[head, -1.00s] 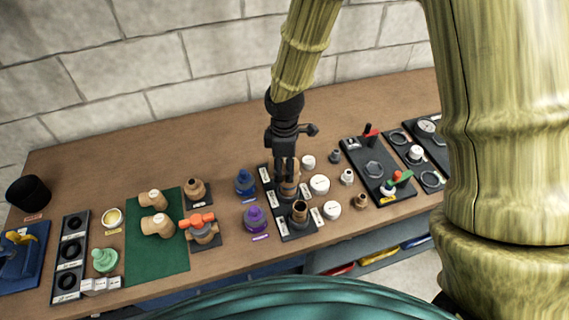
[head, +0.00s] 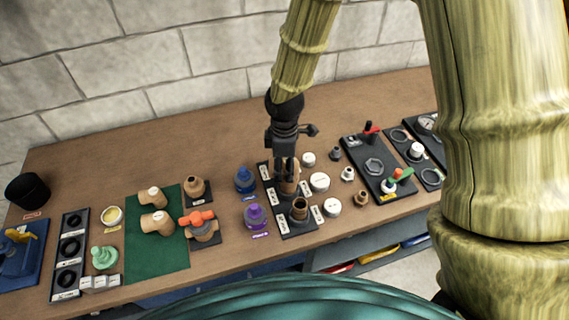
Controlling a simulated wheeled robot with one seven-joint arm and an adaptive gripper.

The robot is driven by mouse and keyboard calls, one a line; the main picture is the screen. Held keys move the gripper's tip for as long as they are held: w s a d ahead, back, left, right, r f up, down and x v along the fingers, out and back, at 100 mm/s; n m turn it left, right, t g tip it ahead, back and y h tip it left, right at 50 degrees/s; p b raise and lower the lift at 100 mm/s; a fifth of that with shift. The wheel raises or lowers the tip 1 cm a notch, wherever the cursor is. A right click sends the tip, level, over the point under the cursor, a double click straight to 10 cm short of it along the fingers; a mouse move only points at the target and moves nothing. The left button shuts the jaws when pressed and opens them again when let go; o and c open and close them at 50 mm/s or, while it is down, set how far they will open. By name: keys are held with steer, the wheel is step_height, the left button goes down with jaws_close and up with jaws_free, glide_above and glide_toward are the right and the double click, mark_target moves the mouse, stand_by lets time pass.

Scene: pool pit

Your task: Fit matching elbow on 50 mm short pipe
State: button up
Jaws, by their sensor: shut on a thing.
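My gripper (head: 285,170) points down over a long black plate (head: 297,232) with white labels, right of the middle of the bench. It is shut on a tan fitting (head: 290,187) at the middle of this plate. The fingers hide much of the fitting, so I cannot tell whether it is an elbow or how it sits on a pipe. An open-topped tan short pipe (head: 299,208) stands upright at the plate's near end. Two tan elbows, an upper one (head: 151,195) and a lower one (head: 157,222), lie on a green mat (head: 165,258) to the left. Size marks are too small to read.
A blue fitting (head: 245,180) and a purple fitting (head: 255,216) stand left of the plate. White caps (head: 320,182) stand close on its right. An orange-handled valve (head: 200,224) is beside the mat. The back of the bench (head: 120,150) is clear.

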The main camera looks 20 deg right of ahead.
steer(key=shift+f, duration=0.25)
steer(key=o, duration=1.2)
steer(key=shift+o, duration=0.4)
steer(key=o, duration=0.3)
steer(key=shift+r+p, duration=3.3)
steer(key=shift+r, duration=0.7)
